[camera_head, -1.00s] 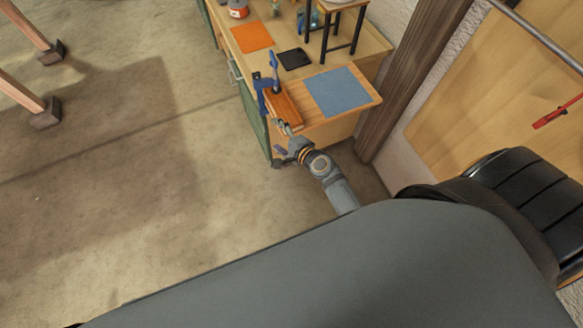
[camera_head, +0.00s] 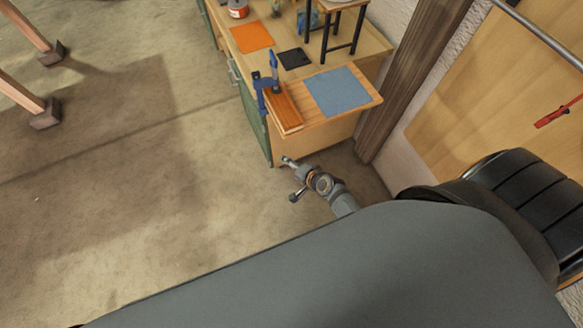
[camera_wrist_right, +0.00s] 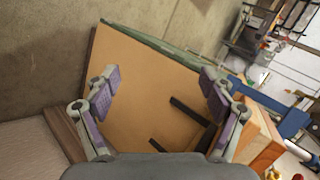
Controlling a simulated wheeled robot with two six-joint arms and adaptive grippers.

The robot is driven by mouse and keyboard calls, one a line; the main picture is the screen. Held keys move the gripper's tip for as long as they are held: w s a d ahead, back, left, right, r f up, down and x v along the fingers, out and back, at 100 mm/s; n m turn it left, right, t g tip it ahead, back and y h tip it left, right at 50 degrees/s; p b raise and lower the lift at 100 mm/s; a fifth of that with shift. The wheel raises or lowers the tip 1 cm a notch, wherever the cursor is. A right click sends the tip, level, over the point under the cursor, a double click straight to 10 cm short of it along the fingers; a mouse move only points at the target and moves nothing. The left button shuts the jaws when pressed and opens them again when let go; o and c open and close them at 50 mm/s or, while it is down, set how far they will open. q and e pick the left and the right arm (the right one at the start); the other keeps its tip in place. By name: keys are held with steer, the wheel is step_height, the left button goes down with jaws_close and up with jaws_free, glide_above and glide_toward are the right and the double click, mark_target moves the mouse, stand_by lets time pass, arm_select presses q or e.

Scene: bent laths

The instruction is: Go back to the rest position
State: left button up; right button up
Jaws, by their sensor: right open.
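My right gripper (camera_head: 291,178) is below the near end of the workbench in the head view, apart from it and over the floor. In the right wrist view the gripper (camera_wrist_right: 160,92) has its two purple-padded fingers spread wide, with nothing between them. Behind them is the bench's end panel (camera_wrist_right: 140,75). A stack of brown laths (camera_head: 284,110) lies at the bench's left edge beside a blue clamp (camera_head: 263,88). My left gripper is not in view.
The wooden bench (camera_head: 366,98) holds a blue mat (camera_head: 340,91), an orange mat (camera_head: 251,38), a black pad (camera_head: 294,58) and a black-legged stand (camera_head: 343,45). A dark wooden post (camera_head: 409,80) stands right of it. The floor (camera_head: 130,200) to the left is mostly clear.

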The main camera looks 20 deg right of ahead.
stand_by(0.3)
steer(key=s+d+f+n+g+h+b, duration=0.1)
steer(key=s+d+f+n+g, duration=0.15)
steer(key=s+f, duration=0.6)
steer(key=s+d+f+n+g+h+b, duration=0.1)
steer(key=s+d+f+n+g, duration=0.15)
steer(key=s+f, duration=0.55)
steer(key=s+d+f+n+g+h, duration=0.1)
steer(key=s+d+f+n, duration=0.2)
steer(key=s, duration=0.5)
steer(key=s+d+f+n+g+h, duration=0.1)
steer(key=s+d+f+n+g, duration=0.1)
steer(key=s+f, duration=0.4)
steer(key=s+d+n, duration=0.1)
steer(key=s+n, duration=0.1)
steer(key=s, duration=0.1)
steer(key=shift+d, duration=0.3)
